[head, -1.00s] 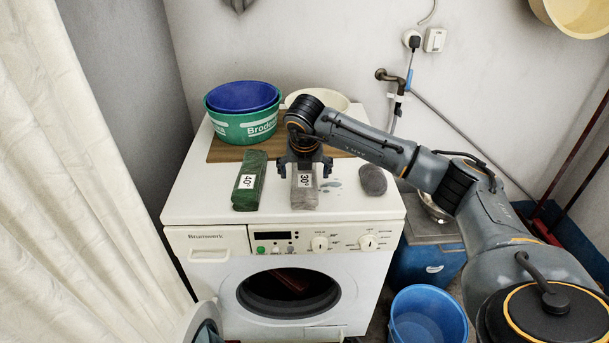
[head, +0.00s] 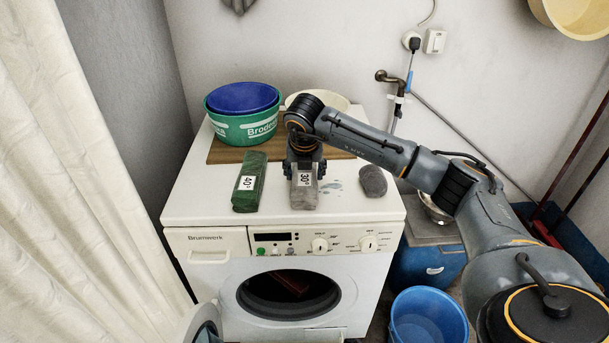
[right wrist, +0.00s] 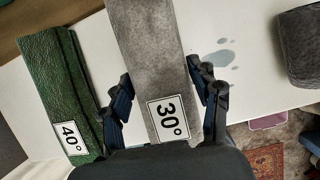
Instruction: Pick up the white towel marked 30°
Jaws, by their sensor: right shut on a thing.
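The towel marked 30° (head: 304,195) lies on top of the washing machine and looks light grey, with a white label. In the right wrist view the towel (right wrist: 150,60) runs between the two fingers, its label near the palm. My right gripper (head: 304,172) is shut on the towel from above, one finger on each side. It also shows in the right wrist view (right wrist: 162,98). The towel still appears to rest on the machine top. The far part of the towel is hidden under the gripper in the head view. My left gripper is not in view.
A green towel marked 40° (head: 249,183) lies left of the gripper. A dark grey rolled cloth (head: 373,181) lies to the right. A green basin (head: 243,128) and a pale bowl (head: 330,100) stand behind on a wooden board (head: 222,152). The washing machine (head: 205,210) has its door open.

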